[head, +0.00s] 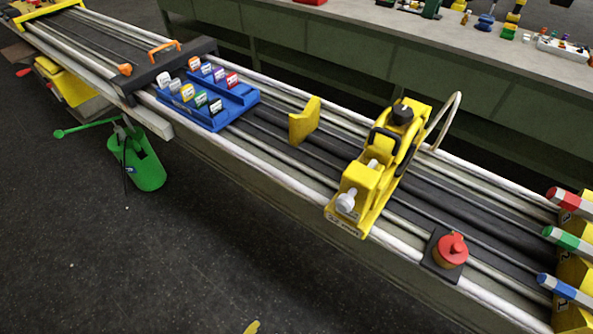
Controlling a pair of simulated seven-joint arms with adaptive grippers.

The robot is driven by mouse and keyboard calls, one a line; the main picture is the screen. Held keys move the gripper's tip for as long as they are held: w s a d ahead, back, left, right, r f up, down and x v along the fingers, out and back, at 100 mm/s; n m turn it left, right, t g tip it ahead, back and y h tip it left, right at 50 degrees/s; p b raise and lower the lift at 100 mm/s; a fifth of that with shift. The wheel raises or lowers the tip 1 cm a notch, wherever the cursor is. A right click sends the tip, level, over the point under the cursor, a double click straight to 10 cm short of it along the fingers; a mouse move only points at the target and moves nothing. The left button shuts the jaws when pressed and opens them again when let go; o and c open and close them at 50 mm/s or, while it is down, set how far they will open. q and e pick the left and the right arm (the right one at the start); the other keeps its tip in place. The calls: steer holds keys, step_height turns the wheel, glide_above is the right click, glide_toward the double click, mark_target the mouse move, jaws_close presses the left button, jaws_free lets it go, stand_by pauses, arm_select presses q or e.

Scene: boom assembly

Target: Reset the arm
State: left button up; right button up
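Neither of my grippers shows in the head view. A yellow machine (372,178) with a black knob (402,114) on top and a white knob (346,203) at its front stands across the rails of the long bench. A bent grey tube (445,118) rises behind it. A separate yellow plate (304,121) stands upright on the rails to its left, apart from it. I cannot tell which part the task calls the arm.
A blue tray (213,119) with several labelled cards sits on the bench. A red button (451,249) is at the front edge. Red, green and blue handles (566,238) stand at right. A green holder (140,165) hangs at left. A cluttered table (350,22) is behind.

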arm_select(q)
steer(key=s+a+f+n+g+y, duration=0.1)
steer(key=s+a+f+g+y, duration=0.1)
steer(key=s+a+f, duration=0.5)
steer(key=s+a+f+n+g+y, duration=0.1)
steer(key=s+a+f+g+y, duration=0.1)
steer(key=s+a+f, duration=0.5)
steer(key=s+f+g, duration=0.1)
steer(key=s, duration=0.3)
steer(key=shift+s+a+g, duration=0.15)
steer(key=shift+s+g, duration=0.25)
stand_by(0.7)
